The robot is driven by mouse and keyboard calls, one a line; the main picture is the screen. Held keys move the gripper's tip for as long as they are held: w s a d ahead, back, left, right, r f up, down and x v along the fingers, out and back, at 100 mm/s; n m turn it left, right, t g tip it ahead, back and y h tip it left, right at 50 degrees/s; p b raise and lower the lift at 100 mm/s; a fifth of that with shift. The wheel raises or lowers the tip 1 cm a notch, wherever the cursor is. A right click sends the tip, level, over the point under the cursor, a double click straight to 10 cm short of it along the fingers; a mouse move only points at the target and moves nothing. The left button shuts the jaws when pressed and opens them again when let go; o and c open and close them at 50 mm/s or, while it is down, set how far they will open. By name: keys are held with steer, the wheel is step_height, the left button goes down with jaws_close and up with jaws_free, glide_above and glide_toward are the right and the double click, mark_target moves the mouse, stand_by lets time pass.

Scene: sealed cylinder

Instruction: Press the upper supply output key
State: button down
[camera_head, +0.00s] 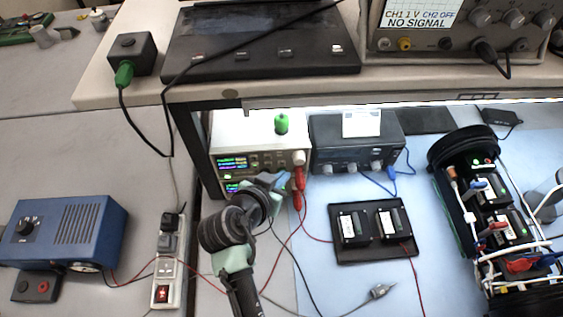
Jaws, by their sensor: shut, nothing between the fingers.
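A white bench supply (255,127) stands under the shelf at centre left, with a lit display on its front. A second lit display (233,187) shows just below it, apparently on a lower supply. Small keys and a pale round knob sit right of the upper display; I cannot tell which key is the output key. My gripper (284,180) is shut and empty. It is in front of the lower right part of the supply fronts, close to the red plugs (299,177). My arm hides much of the lower supply. Whether the fingertips touch anything is unclear.
Red leads run from the plugs across the mat. A dark blue unit (340,130) stands right of the supply. A black tray (347,253) with two modules lies in front. A power strip (165,270) and blue box (70,230) are left. The shelf edge (400,94) overhangs.

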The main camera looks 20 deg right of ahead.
steer(key=shift+w, duration=0.1)
steer(key=shift+w+d, duration=0.1)
steer(key=shift+w, duration=0.25)
steer(key=shift+w+b, duration=0.35)
steer(key=shift+b, duration=0.15)
stand_by(0.4)
stand_by(0.3)
steer(key=shift+s+p, duration=0.3)
steer(key=shift+s, duration=0.5)
steer(key=s, duration=0.2)
steer(key=s+a+p, duration=0.1)
steer(key=s, duration=0.2)
steer(key=shift+a, duration=0.1)
stand_by(0.8)
